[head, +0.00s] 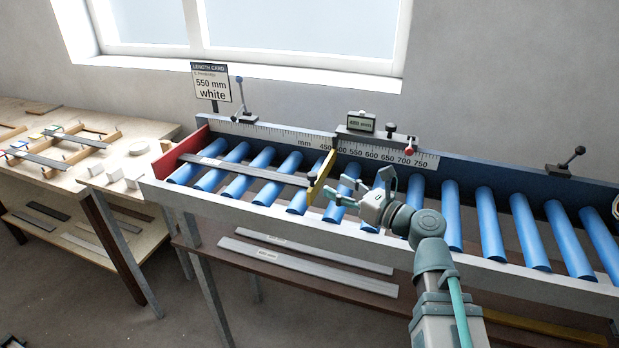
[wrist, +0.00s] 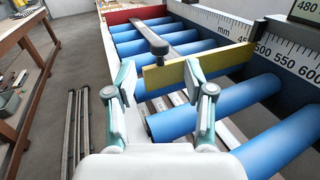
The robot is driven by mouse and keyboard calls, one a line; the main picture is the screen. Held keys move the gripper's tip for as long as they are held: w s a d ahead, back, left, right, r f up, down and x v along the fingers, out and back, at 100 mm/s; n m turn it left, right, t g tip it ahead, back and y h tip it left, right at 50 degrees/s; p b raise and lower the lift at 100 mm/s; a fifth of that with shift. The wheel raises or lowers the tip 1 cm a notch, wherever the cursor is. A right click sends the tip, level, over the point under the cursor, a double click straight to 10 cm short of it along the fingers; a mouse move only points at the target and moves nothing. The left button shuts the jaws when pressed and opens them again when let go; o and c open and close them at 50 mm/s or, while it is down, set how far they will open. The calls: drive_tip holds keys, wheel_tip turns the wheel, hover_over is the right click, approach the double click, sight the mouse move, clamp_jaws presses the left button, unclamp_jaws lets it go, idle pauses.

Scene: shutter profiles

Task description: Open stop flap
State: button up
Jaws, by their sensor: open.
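The yellow stop flap (head: 321,176) stands across the blue roller conveyor, at the right end of a grey profile (head: 245,170) lying on the rollers. My gripper (head: 348,190) is open and empty, just right of the flap near the conveyor's front rail. In the wrist view the fingers (wrist: 160,78) are spread, with the handle's dark end between them in the picture. I cannot tell whether they touch the flap.
A red end plate (head: 181,150) closes the left end. A card (head: 211,84) reads 550 mm white. Rollers to the right are clear.

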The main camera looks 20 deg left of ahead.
sight(316, 176)
drive_tip(key=p+x, duration=0.1)
drive_tip(key=x, duration=0.8)
drive_tip(key=shift+s, duration=0.1)
clamp_jaws()
